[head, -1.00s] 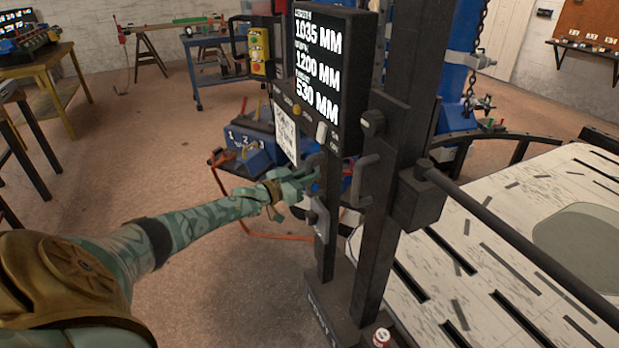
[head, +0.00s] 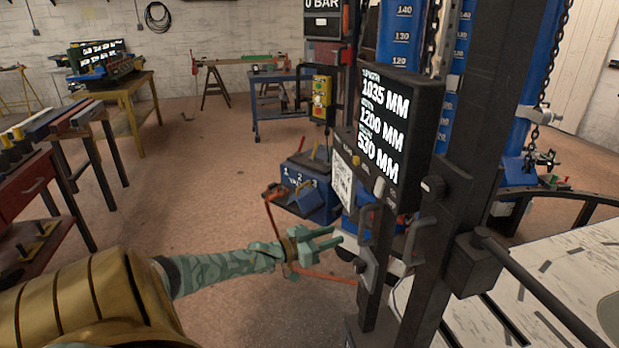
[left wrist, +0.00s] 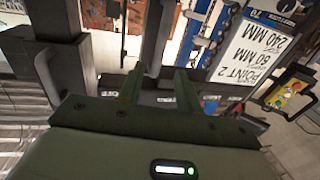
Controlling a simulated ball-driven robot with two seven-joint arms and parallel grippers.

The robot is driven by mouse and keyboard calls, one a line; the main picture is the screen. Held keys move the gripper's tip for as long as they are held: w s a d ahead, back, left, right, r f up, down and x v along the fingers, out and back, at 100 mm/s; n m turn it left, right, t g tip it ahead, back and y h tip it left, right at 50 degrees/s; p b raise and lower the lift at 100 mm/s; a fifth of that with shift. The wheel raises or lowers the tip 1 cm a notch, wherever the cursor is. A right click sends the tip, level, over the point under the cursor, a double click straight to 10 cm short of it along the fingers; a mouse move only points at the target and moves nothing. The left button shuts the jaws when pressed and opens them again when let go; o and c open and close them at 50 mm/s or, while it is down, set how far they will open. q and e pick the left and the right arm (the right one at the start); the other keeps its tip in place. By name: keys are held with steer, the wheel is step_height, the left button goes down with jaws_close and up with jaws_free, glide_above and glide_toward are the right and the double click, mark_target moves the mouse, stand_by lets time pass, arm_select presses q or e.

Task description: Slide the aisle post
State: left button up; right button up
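A dark upright post (head: 470,150) stands right of centre in the head view, with a thinner dark upright (head: 374,290) in front of it. The thinner upright carries a grey handle (head: 366,224) and a lower latch-like part (head: 362,268). I cannot tell for sure which upright is the aisle post. My left gripper (head: 330,238) is just left of the thinner upright, apparently apart from it, fingers pointing at it. In the left wrist view its two green fingers (left wrist: 160,84) are spread with nothing clearly held. My right gripper is not in view.
A display box (head: 385,115) with millimetre readings sits on the uprights. A blue numbered block (head: 308,185) and an orange cable (head: 275,225) lie behind my gripper. A pale slotted table (head: 560,270) is at the right. Open floor (head: 200,180) spreads left.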

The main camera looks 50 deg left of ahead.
arm_select(q)
steer(key=s, duration=0.2)
steer(key=s+a+p, duration=0.1)
steer(key=s, duration=0.2)
steer(key=shift+s, duration=0.35)
